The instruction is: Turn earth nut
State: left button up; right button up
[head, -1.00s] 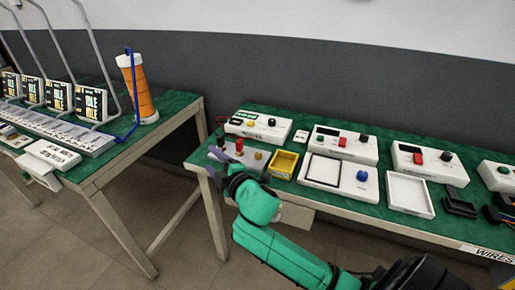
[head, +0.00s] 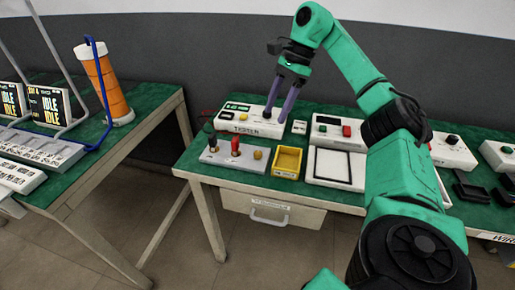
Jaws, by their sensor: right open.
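A low grey-white block (head: 222,161) sits at the left front corner of the right table. It carries a dark post (head: 212,143), a red post (head: 235,146) and a brass-yellow knob (head: 258,155). I cannot tell for sure which of these is the earth nut. My right gripper (head: 278,114) points down with two purple fingers apart and nothing between them. In the picture its tips overlap the right end of the white tester box (head: 245,124), behind and to the right of the block. I cannot tell its height. My left gripper is not in view.
A yellow tray (head: 287,174) stands just right of the block. White boxes with buttons (head: 340,129) and a black-framed white panel (head: 333,181) fill the table further right. A drawer (head: 270,211) hangs under the front edge. An orange cylinder (head: 106,86) stands on the left table.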

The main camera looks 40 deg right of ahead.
jog(key=b, duration=0.2)
send_over(259, 152)
jog(key=d, duration=0.3)
jog(key=f, duration=0.7)
jog(key=shift+s+a+f, duration=0.2)
jog(key=shift+s, duration=0.1)
jog(key=x, duration=0.5)
jog(key=shift+w+a+r, duration=0.1)
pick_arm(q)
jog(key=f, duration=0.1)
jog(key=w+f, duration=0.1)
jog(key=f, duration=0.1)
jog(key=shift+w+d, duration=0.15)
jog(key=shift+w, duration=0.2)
pick_arm(e)
grip_shut()
